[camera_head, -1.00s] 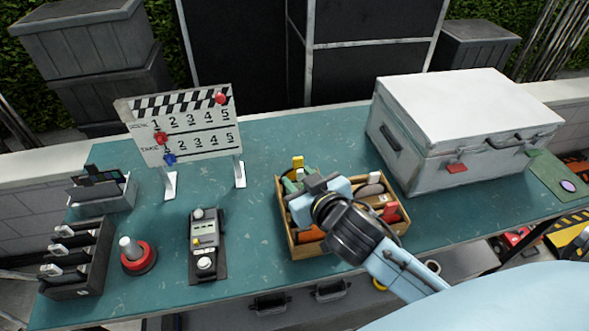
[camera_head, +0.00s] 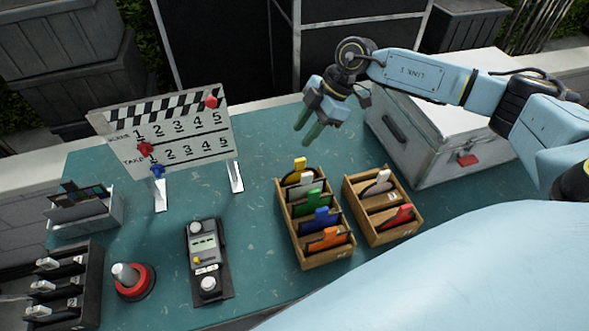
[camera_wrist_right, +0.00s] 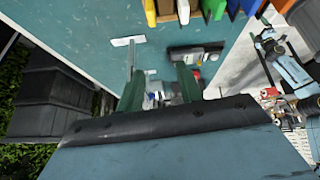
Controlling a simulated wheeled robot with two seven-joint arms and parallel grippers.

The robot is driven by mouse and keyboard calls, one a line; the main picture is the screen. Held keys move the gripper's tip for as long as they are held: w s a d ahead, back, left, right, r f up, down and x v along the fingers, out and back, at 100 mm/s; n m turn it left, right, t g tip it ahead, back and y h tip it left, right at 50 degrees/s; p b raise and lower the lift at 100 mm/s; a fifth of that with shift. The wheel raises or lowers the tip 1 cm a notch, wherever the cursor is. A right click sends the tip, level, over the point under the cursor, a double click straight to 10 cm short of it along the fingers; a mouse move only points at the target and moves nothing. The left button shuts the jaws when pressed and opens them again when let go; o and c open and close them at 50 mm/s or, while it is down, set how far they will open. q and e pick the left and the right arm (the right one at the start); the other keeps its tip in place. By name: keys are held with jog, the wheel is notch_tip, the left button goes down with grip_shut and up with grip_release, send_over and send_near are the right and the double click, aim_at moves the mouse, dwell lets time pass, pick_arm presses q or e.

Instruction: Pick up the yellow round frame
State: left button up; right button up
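The yellow round frame (camera_head: 300,167) stands in the far slot of the left wooden tray, its yellow tab showing above a dark disc. In the right wrist view it shows as a yellow piece (camera_wrist_right: 150,12) at the top edge. My right gripper (camera_head: 308,138) is raised beyond the tray, behind the yellow frame and near the metal case. Its two green fingers are apart with nothing between them, as the right wrist view (camera_wrist_right: 158,72) also shows. The frame's lower part is hidden in the slot. My left gripper does not show in the head view.
The left wooden tray (camera_head: 288,228) also holds white, green, blue and orange pieces. A smaller tray (camera_head: 378,236) stands beside it. A silver case (camera_head: 432,165) stands behind right; a clapperboard (camera_head: 205,133) and handheld meter (camera_head: 206,262) are left. Teal table is clear around the tray's far end.

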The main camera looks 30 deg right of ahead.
aim_at(301, 159)
jog(key=shift+m+g+h, duration=0.3)
jog(key=shift+m+h, duration=0.2)
jog(key=shift+h, duration=0.3)
jog(key=f, duration=0.4)
jog(key=d+f+p, duration=0.1)
jog(key=f, duration=0.1)
jog(key=shift+w+d+f, duration=0.1)
jog(key=shift+w+f, duration=0.15)
jog(key=shift+f, duration=0.15)
jog(key=shift+p+x, duration=0.3)
jog(key=shift+x, duration=2.75)
jog(key=shift+d, duration=0.1)
jog(key=shift+c, duration=0.5)
grip_shut()
jog(key=shift+r, duration=0.1)
